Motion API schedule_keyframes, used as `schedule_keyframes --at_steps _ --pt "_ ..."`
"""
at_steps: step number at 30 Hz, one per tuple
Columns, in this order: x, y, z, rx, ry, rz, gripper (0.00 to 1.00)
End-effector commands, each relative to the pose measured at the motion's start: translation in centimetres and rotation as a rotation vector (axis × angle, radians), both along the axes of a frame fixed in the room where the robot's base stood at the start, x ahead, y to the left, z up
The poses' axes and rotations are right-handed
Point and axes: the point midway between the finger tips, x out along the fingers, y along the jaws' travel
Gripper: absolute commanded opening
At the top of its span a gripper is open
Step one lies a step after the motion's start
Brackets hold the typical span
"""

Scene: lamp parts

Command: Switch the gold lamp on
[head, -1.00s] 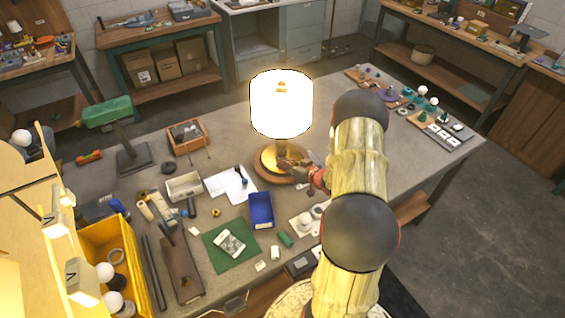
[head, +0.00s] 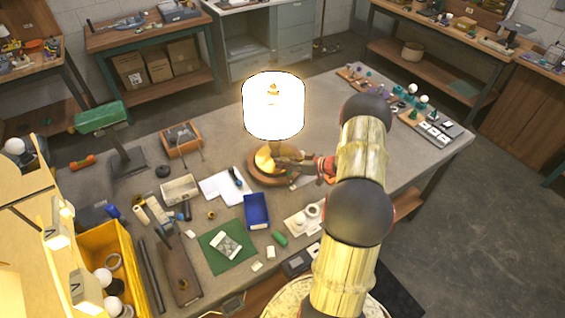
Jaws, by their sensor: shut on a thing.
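The gold lamp (head: 265,160) stands upright on the workbench on a round wooden foot. Its shade (head: 273,105) glows bright white, and warm light falls on the gold base. My gripper (head: 288,163) is low at the right side of the lamp, below the shade, reaching in from the right. Its fingers are shut at the lamp's lower stem. They are small and dark here, so the exact part they hold and the switch are hard to make out.
A blue tray (head: 257,211), a green mat (head: 228,250) and white papers (head: 222,188) lie in front of the lamp. A yellow bin (head: 90,250) is at the lower left. Trays of small parts (head: 430,128) sit at the right rear. Bench behind the lamp is clear.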

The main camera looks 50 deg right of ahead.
Motion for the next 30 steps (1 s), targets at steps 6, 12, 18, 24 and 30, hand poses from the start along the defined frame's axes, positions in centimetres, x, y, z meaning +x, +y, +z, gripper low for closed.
schedule_keyframes --at_steps 6,12,18,24,30 --pt "0.0 -0.1 0.1 -0.002 0.000 -0.001 0.21" --pt "0.0 0.0 0.0 -0.002 0.000 -0.001 0.32" --pt "0.0 0.0 0.0 -0.001 0.000 -0.002 0.35" --pt "-0.3 -0.1 0.2 -0.001 -0.001 -0.002 0.35" --pt "-2.6 -1.0 1.2 -0.002 0.000 -0.005 0.35"
